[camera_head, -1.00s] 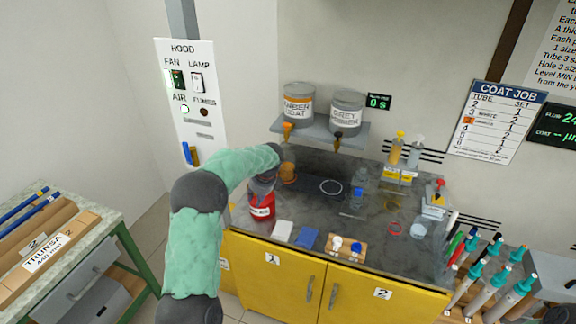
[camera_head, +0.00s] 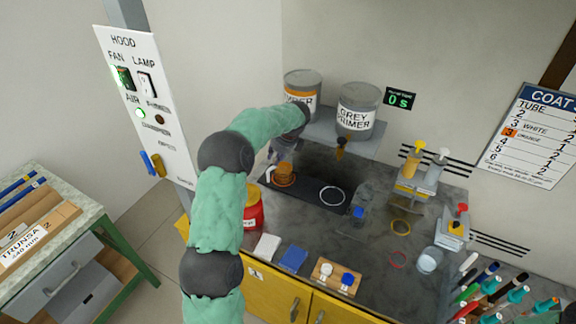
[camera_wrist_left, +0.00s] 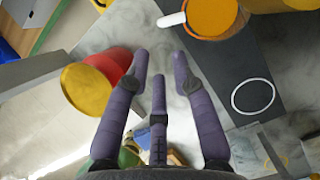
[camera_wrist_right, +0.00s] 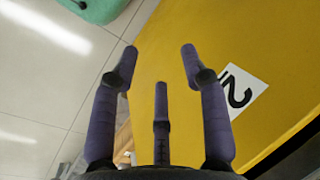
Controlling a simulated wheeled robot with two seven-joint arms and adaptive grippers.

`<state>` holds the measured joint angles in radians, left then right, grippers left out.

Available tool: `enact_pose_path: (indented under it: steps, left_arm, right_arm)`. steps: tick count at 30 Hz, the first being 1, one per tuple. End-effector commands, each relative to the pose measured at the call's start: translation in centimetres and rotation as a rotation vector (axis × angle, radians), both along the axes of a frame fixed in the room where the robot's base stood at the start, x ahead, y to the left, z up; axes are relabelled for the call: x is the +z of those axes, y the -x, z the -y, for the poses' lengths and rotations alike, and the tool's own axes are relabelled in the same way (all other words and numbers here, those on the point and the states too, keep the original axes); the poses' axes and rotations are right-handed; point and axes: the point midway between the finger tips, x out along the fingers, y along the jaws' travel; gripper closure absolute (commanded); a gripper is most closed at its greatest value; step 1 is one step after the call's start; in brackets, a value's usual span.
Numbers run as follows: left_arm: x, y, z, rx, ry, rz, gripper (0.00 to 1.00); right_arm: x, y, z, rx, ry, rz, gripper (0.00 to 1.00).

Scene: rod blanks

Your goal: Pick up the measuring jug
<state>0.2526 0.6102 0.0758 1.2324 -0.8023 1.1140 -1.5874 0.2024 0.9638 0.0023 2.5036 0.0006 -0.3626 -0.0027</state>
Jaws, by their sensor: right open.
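The measuring jug (camera_head: 284,173), filled with orange liquid and with a pale handle, stands on the dark strip under the amber coat can. In the left wrist view the jug (camera_wrist_left: 211,16) is at the top edge, partly cut off, its white handle pointing left. My left gripper (camera_wrist_left: 160,60) is open, with nothing between its fingers; the jug lies beyond its fingertips, to the upper right. In the head view the left gripper (camera_head: 274,152) is beside and above the jug, partly hidden by my arm. My right gripper (camera_wrist_right: 158,58) is open and empty before a yellow cabinet front.
A red pot (camera_head: 253,208) stands left of the jug, by my left arm. The grey primer can (camera_head: 357,112) and its tap are right of the amber can (camera_head: 302,92). A white ring (camera_head: 332,195) marks bare strip. White and blue pads (camera_head: 293,259) lie in front.

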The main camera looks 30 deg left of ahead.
Motion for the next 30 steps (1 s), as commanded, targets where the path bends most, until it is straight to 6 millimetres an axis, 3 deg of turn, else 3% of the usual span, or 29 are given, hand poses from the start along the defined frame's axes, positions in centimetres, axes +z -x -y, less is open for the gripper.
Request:
enact_pose_path:
  steps: [12,17,27,30]
  left_arm:
    - [-4.9,-0.2,-1.9,-0.001,0.001,-0.004,0.75]
    - [-5.6,-0.3,-2.2,-0.001,0.001,-0.001,0.75]
    - [-9.6,-0.7,-3.9,0.0,0.001,-0.002,0.75]
    - [-10.0,-0.7,-4.1,-0.001,0.001,-0.001,0.75]
  right_arm:
    - [-1.4,0.0,0.0,0.0,0.0,-0.001,0.55]
    - [-1.6,0.0,0.0,0.0,0.0,0.0,0.55]
    - [-3.3,0.0,0.0,0.0,0.0,0.0,0.55]
    - [-3.3,0.0,0.0,0.0,0.0,0.0,0.55]
